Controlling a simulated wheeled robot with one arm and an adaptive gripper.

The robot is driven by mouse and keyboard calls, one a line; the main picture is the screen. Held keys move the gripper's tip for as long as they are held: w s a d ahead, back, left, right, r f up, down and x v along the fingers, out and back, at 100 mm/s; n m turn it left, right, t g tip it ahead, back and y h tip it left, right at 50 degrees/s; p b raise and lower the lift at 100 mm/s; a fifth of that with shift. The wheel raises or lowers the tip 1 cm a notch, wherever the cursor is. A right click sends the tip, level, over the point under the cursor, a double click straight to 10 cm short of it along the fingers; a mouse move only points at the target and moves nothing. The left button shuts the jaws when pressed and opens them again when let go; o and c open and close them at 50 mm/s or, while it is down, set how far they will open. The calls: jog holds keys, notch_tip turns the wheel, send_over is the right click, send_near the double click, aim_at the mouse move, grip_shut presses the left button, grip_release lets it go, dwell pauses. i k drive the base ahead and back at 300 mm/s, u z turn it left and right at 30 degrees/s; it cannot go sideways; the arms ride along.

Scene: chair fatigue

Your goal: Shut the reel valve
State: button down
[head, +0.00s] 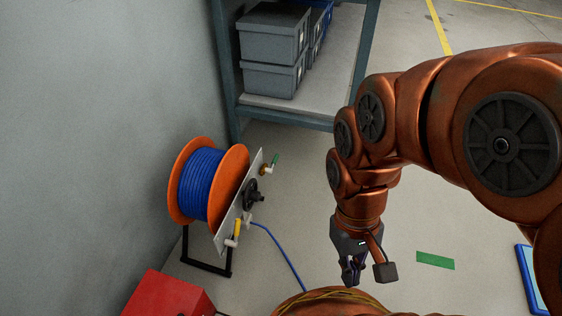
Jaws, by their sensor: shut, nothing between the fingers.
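The hose reel (208,183) has orange flanges wound with blue hose and stands on a black frame by the wall. A pale panel (232,212) on its right side carries a black round knob or handwheel (251,194) in the middle. A valve with a green lever (274,161) sits at the panel's upper end. A valve with a yellow lever (238,228) sits at the lower end, where the blue hose leaves. I cannot tell which one is the reel valve. My gripper (352,280) is shut and empty, pointing down, to the right of the panel and apart from it.
A steel shelf (290,111) with grey bins (273,47) stands behind the reel. A red box (168,297) is at the front left. The blue hose (283,252) runs along the floor between reel and gripper. A green floor mark (435,260) lies to the right.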

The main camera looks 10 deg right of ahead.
aim_at(274, 163)
jog(key=u, duration=0.65)
jog(key=i, duration=0.65)
jog(key=z, duration=0.05)
